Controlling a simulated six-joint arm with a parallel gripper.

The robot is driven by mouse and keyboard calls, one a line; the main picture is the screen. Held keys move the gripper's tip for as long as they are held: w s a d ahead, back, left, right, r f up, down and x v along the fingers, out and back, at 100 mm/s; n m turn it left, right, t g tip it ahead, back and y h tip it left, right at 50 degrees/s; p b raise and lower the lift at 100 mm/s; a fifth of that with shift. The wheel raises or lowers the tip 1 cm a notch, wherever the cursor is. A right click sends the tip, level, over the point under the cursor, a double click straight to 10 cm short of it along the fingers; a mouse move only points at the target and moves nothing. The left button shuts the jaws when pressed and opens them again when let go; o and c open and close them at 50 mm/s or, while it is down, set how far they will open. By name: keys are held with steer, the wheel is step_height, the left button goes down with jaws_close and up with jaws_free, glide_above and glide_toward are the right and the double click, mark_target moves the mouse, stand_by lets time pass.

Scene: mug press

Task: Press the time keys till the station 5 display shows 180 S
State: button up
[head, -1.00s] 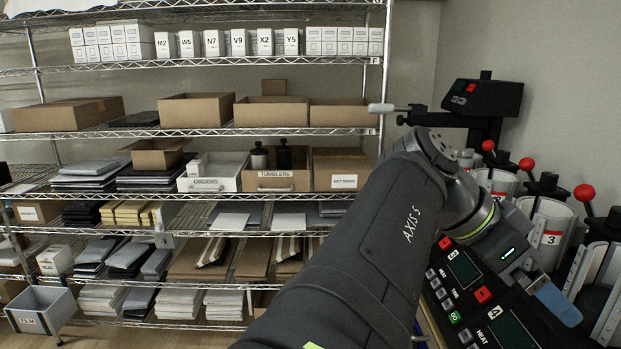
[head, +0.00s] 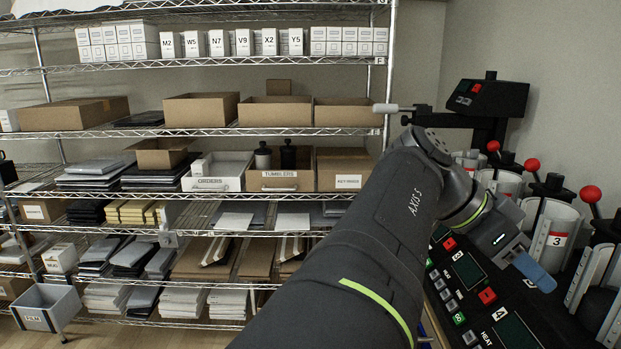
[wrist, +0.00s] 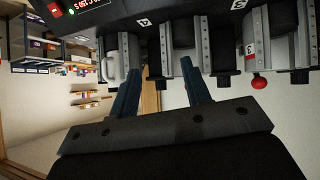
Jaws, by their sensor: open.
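My gripper (head: 535,270) is at the right in the head view, above the control panels of the press row. In the wrist view its two blue-grey fingers (wrist: 160,75) are spread apart with nothing between them. In the head view, a dark display (head: 467,270) and the partly cut-off display by the 4 label (head: 515,332) show no readable digits. Small keys (head: 446,292) lie left of the displays. In the wrist view, a lit display (wrist: 90,4) at the top edge is turned over and cut off; I cannot tell its station. I cannot identify the station 5 display or its time keys.
Press stations with red-knobbed levers (head: 590,194) stand at the right, one marked 3 (head: 557,239). A black head unit (head: 485,98) stands behind them. A wire shelf (head: 190,132) with boxes fills the left. A white mug-like thing (wrist: 111,66) shows beside a finger.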

jaws_close()
stand_by(1.3)
